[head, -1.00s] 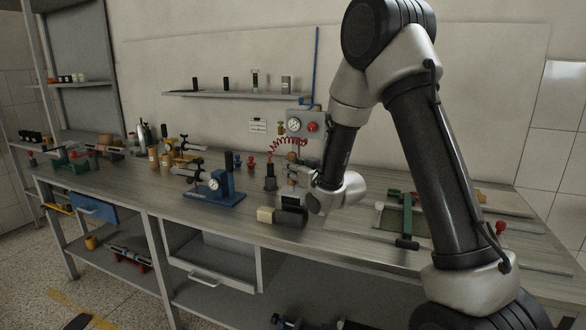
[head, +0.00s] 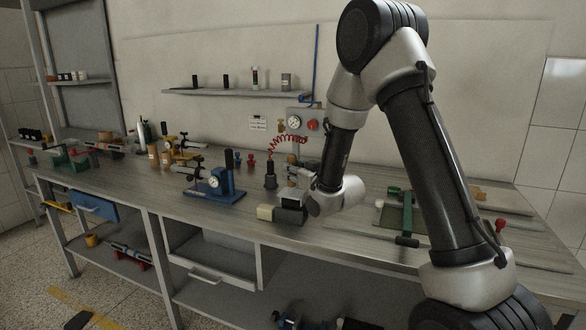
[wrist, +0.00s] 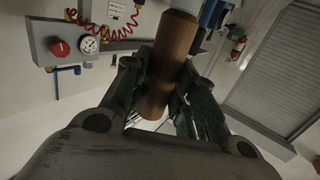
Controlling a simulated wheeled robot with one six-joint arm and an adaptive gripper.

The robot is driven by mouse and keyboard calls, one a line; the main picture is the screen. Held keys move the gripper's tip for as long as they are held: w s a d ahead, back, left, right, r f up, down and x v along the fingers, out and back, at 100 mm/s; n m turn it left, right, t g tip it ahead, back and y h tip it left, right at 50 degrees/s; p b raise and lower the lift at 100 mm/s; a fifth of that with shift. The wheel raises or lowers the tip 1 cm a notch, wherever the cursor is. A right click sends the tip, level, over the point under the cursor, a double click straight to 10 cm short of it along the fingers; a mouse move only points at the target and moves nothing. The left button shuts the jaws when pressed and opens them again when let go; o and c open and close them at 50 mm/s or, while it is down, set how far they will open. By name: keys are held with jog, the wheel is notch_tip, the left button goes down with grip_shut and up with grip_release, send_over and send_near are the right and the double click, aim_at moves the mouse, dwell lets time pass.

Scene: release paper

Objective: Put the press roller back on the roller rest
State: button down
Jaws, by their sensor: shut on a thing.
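In the wrist view, my gripper (wrist: 165,90) is shut on a brown cylindrical handle (wrist: 172,60), which I take to be the press roller's. A pale part shows at the handle's far end, cut off by the frame's top edge. In the head view, my gripper (head: 298,180) is small, above the front part of the bench right of the blue gauge stand, and the roller is hard to make out. A block with a cream end (head: 266,212) and a dark part is just below and left of my wrist. I cannot tell which thing is the roller rest.
The blue gauge stand (head: 215,190) is left of my gripper. A dark upright bottle-like piece (head: 270,175) stands close behind. A green-framed fixture (head: 407,215) lies to the right. The gauge panel (head: 298,122) with its red hose is on the wall behind.

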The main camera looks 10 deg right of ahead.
aim_at(293, 187)
jog(key=shift+f, duration=2)
jog(key=c, duration=1.1)
grip_release()
jog(key=v, duration=0.7)
jog(key=shift+s+d, duration=0.1)
jog(key=shift+s, duration=0.1)
jog(key=shift+r, duration=0.1)
